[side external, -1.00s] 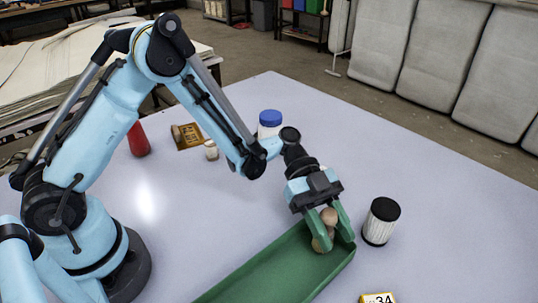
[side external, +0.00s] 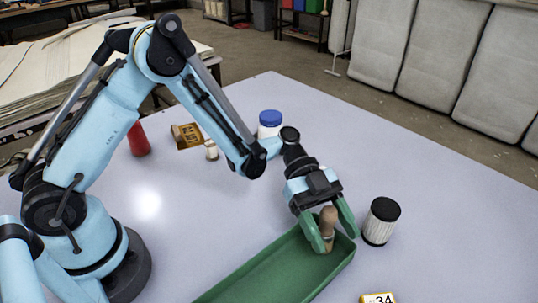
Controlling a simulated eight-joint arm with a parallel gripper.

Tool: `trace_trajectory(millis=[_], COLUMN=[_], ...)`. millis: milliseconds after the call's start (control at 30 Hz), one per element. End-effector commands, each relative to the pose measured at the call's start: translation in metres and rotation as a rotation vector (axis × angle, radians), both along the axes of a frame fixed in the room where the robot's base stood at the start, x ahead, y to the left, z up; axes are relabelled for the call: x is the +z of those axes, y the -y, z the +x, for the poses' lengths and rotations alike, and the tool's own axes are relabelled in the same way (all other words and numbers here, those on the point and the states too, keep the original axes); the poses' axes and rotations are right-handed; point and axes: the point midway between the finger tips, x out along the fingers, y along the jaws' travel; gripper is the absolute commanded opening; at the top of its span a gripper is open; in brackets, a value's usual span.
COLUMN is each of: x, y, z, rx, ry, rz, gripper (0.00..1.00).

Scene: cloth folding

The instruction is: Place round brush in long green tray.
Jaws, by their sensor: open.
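The long green tray (side external: 262,270) lies at an angle on the table, its far right end under my gripper. A brown, wooden-looking rounded piece (side external: 328,224), which seems to be the round brush, is at that end of the tray, roughly upright. Bristles cannot be made out. My gripper (side external: 329,236) is open and points down, with its green fingers on either side of the piece. The fingers hide part of it, and I cannot tell whether either finger touches it.
A white ribbed cylinder with a black top (side external: 381,221) stands just right of the tray. A yellow number tag (side external: 377,298) is at the front. A blue-lidded jar (side external: 269,124), small bottle (side external: 211,150), brown box (side external: 187,136) and red object (side external: 138,139) stand further back.

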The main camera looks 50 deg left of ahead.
Motion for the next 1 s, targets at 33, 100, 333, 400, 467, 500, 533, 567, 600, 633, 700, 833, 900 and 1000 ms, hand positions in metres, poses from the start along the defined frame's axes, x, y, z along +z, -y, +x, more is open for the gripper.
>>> trace_trajectory(millis=[33, 100, 333, 400, 467, 500, 533, 567, 600, 633, 700, 833, 900, 1000], x=[0.002, 0.006, 0.023, 0.027, 0.031, 0.033, 0.034, 0.035, 0.037, 0.038, 0.039, 0.046, 0.051, 0.061], y=[-0.007, -0.017, -0.061, -0.072, -0.081, -0.087, -0.090, -0.093, -0.096, -0.099, -0.102, -0.104, -0.104, -0.106], z=[0.003, 0.007, 0.022, 0.026, 0.030, 0.031, 0.033, 0.034, 0.035, 0.035, 0.037, 0.037, 0.037, 0.035], rx=[0.004, 0.006, 0.006, 0.006, 0.006, 0.005, 0.005, 0.005, 0.004, 0.004, 0.005, 0.046, 0.103, 0.229], ry=[0.000, 0.001, 0.000, 0.000, 0.001, 0.001, 0.002, 0.002, 0.000, 0.000, -0.001, -0.035, -0.079, -0.164], rz=[0.000, 0.001, 0.000, 0.000, 0.000, 0.000, -0.001, -0.001, 0.000, 0.000, 0.002, 0.052, 0.117, 0.242], gripper=[0.63, 0.63, 0.63, 0.63, 0.63, 0.63, 0.63, 0.63, 0.63, 0.63, 0.63, 0.63, 0.63, 0.63])
